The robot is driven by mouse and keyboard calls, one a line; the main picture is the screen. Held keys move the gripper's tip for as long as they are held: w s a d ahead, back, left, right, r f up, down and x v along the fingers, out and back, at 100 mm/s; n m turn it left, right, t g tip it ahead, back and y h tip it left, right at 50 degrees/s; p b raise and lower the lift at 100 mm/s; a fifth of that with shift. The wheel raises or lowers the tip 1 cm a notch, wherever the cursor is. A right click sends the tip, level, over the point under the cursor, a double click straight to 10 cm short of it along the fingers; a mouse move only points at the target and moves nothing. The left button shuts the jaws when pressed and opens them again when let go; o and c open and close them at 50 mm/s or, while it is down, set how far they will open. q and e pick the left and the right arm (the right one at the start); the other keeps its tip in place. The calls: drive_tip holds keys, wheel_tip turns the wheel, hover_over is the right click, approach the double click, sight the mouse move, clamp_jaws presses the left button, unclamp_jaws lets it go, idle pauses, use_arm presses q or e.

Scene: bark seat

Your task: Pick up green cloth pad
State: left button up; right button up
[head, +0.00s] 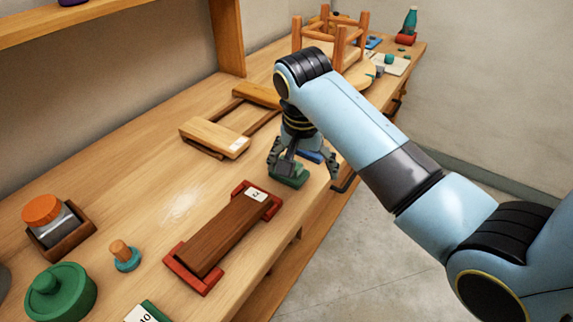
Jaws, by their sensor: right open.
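The green cloth pad (287,179) is a small dark green block-like piece on the workbench near its front edge, in the middle of the head view. My right gripper (303,163) points down right at the pad, with its fingers spread open. The fingers and wrist cover part of the pad's far side. I cannot tell whether the fingers touch it. My left gripper is not in view.
A dark wood board in red end holders (226,236) lies in front of the pad. A light wooden block (214,137) and a wooden frame lie behind. A green round lidded pot (60,292) stands front left. A upturned stool (334,38) stands far back.

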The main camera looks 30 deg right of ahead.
drive_tip(key=w+r+m, duration=0.3)
drive_tip(key=w+r, duration=0.1)
drive_tip(key=w, duration=0.2)
drive_tip(key=shift+g, duration=0.3)
drive_tip(key=f, duration=0.6)
drive_tip(key=d+f, duration=0.1)
drive_tip(key=f, duration=0.3)
drive_tip(key=shift+w+p, duration=0.15)
drive_tip(key=shift+p, duration=0.25)
drive_tip(key=c, duration=1.2)
drive_tip(key=shift+r, duration=0.15)
drive_tip(key=shift+r, duration=0.25)
drive_tip(key=r, duration=0.3)
drive_tip(key=shift+s+d+r, duration=0.25)
drive_tip(key=shift+d+r, duration=0.05)
drive_tip(key=shift+r, duration=0.05)
drive_tip(key=s+d+r, duration=0.4)
drive_tip(key=s+d, duration=0.1)
drive_tip(key=s+d+r, duration=0.2)
drive_tip(key=s, duration=0.1)
drive_tip(key=shift+d+r, duration=0.25)
drive_tip(key=shift+r, duration=0.05)
